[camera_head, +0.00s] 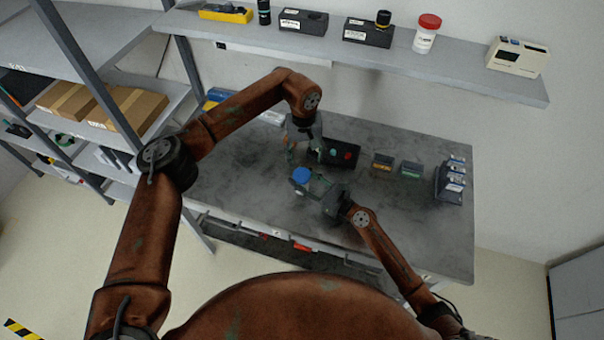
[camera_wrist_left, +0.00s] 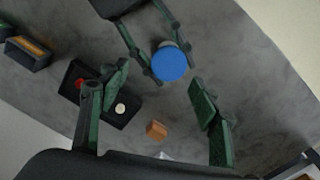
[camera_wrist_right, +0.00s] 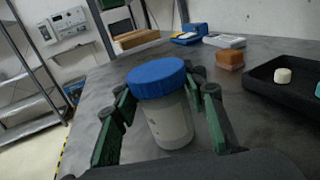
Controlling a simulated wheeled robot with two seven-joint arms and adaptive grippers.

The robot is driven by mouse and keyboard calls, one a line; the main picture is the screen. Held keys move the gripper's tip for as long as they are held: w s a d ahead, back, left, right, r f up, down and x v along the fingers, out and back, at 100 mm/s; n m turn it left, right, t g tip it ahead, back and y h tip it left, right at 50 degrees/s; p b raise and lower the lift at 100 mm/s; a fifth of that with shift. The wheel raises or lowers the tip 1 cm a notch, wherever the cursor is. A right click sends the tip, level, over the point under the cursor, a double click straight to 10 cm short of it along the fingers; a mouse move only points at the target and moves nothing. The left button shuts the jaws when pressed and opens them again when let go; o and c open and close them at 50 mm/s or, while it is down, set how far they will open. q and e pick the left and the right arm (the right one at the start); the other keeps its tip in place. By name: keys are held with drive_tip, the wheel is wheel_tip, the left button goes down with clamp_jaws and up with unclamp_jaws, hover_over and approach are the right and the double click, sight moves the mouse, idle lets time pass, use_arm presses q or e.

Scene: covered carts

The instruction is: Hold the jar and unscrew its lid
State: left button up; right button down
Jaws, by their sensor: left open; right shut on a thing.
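The jar (camera_wrist_right: 170,122) is a pale, translucent cylinder with a wide blue lid (camera_wrist_right: 157,78). It stands upright between the fingers of my right gripper (camera_wrist_right: 163,125), which is shut on its body. The lid also shows in the head view (camera_head: 301,174) and from above in the left wrist view (camera_wrist_left: 169,63), where it hides most of the jar. My left gripper (camera_wrist_left: 158,125) is open and empty. Its fingers point down over the table, above and behind the jar in the head view, apart from the lid.
A black tray (camera_wrist_right: 285,95) with small coloured pieces lies behind the jar. A small brown block (camera_wrist_left: 156,129) is near it. Dark boxes (camera_head: 411,169) and a rack (camera_head: 451,182) stand on the right of the grey table (camera_head: 400,222). A shelf (camera_head: 455,71) hangs above the back.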

use_arm(q)
drive_tip(key=s+d+r+n+h, duration=0.1)
drive_tip(key=d+r+h, duration=0.3)
drive_tip(key=d, duration=0.5)
drive_tip(key=s+d+r+n+h, duration=0.15)
drive_tip(key=d+r+h, duration=0.25)
drive_tip(key=d, duration=0.4)
drive_tip(key=s+d+r+h, duration=0.2)
drive_tip(key=d+r+h, duration=0.2)
drive_tip(key=d, duration=0.5)
drive_tip(key=w+d+r+n+t+h, duration=0.1)
drive_tip(key=w+r+n+t, duration=0.2)
drive_tip(key=w+n, duration=0.3)
drive_tip(key=w+d+r+n+t+h, duration=0.2)
drive_tip(key=w+n+t, duration=0.25)
drive_tip(key=w, duration=0.25)
drive_tip(key=w+a+f+n+t+y, duration=0.35)
drive_tip(key=w+a+n+y, duration=0.35)
drive_tip(key=w+a+n, duration=0.35)
drive_tip(key=n+g+y, duration=0.4)
drive_tip(key=g+y, duration=0.4)
drive_tip(key=g, duration=0.3)
hover_over(302, 175)
wheel_tip(302, 175, down, 14)
drive_tip(key=shift+w+r, duration=0.15)
drive_tip(key=shift+f, duration=3.9)
